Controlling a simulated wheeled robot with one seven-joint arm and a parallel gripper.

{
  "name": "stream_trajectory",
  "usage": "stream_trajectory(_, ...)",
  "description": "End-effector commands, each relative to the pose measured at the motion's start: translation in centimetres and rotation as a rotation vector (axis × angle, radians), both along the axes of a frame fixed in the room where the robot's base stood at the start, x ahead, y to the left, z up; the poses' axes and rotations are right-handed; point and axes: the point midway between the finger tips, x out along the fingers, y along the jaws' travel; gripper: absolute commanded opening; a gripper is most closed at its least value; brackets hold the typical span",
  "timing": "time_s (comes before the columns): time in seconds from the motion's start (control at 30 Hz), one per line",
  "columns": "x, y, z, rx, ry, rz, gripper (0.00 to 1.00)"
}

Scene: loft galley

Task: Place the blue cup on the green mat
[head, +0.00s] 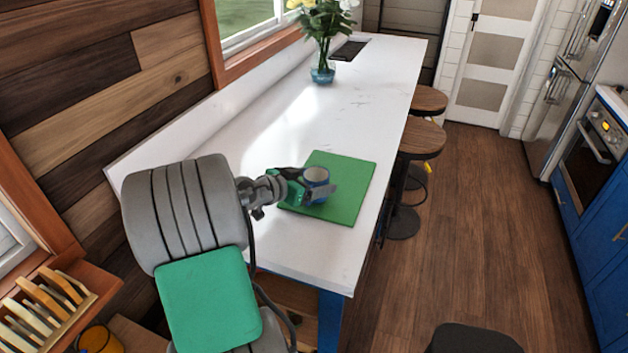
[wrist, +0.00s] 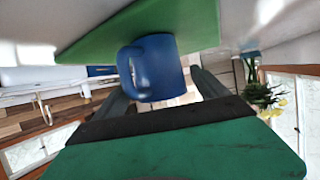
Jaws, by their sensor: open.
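The blue cup (head: 317,176) appears to stand upright on the green mat (head: 347,206), towards the mat's left part in the head view. The wrist view is upside down. There the cup (wrist: 160,68) has its base against the mat (wrist: 150,24) and its handle to the left. My gripper (head: 312,188) is open at the cup, with one finger on each side of it. In the wrist view the fingers (wrist: 163,88) show gaps beside the cup. Part of the cup is hidden behind a finger in the head view.
The mat lies on a long white counter (head: 282,124). A glass vase with flowers (head: 322,72) and a dark inset (head: 348,50) are at the far end. Stools (head: 422,138) stand along the counter's right side. The counter between mat and vase is clear.

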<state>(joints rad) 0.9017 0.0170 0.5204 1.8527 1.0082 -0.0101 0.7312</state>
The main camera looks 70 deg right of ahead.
Motion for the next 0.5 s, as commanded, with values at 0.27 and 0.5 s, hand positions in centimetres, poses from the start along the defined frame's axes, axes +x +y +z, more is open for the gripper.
stream_trajectory(0.27,3.3,5.5,2.3,-0.004,-0.004,0.01,0.84)
stream_trajectory(0.5,4.9,9.1,4.1,-0.001,-0.002,0.003,0.84)
